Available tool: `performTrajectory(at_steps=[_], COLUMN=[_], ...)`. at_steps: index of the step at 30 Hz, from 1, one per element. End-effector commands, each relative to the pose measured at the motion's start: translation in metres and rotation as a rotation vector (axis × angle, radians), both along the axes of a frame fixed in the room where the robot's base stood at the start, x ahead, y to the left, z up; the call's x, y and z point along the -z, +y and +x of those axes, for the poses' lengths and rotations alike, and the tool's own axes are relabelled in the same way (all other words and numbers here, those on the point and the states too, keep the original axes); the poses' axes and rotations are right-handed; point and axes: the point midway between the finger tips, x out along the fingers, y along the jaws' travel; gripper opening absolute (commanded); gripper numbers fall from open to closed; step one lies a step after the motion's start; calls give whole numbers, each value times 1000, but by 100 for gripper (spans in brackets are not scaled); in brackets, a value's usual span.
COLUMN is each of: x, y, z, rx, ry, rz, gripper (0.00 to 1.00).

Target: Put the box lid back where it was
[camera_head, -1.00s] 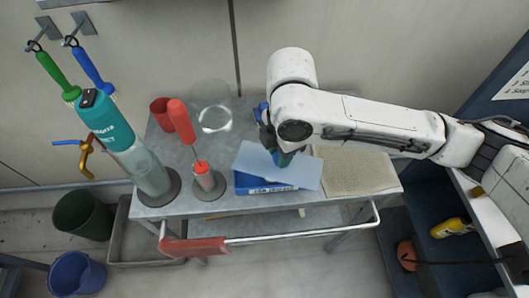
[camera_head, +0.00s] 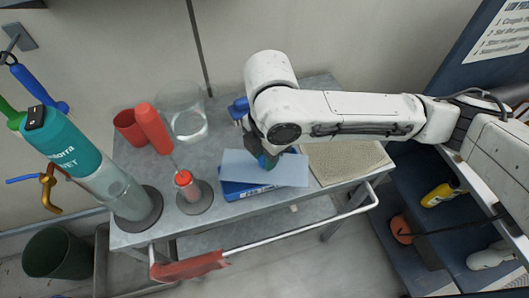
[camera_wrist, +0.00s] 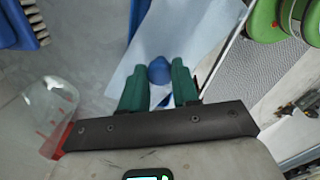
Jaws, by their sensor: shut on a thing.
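The box lid (camera_head: 291,172) is a thin pale blue sheet with a round blue knob (camera_wrist: 159,70). My gripper (camera_head: 268,160) is shut on the knob, its green fingers on either side of it in the wrist view (camera_wrist: 158,88). The lid is over the blue box (camera_head: 238,191) on the metal cart and turned askew to it. Its right end overhangs the box and the box's front left edge shows below it. I cannot tell whether the lid touches the rim.
A beige textured mat (camera_head: 345,161) lies right of the box. A red-topped bottle (camera_head: 187,187), a red cup (camera_head: 130,127), a clear jar (camera_head: 185,115) and a tall teal-labelled cylinder (camera_head: 95,160) stand left and behind. The cart's front rail (camera_head: 290,230) has a red grip.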

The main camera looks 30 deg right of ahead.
Motion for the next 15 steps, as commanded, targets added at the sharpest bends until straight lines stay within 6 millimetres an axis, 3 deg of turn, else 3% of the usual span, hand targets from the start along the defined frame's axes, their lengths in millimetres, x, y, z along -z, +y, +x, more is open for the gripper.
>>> performTrajectory(at_steps=[5, 6, 15], x=[6, 6, 6], y=[0, 0, 0], z=[0, 0, 0], rx=[1, 1, 0], ry=[0, 0, 0], rz=[0, -1, 0], gripper=[0, 31, 56])
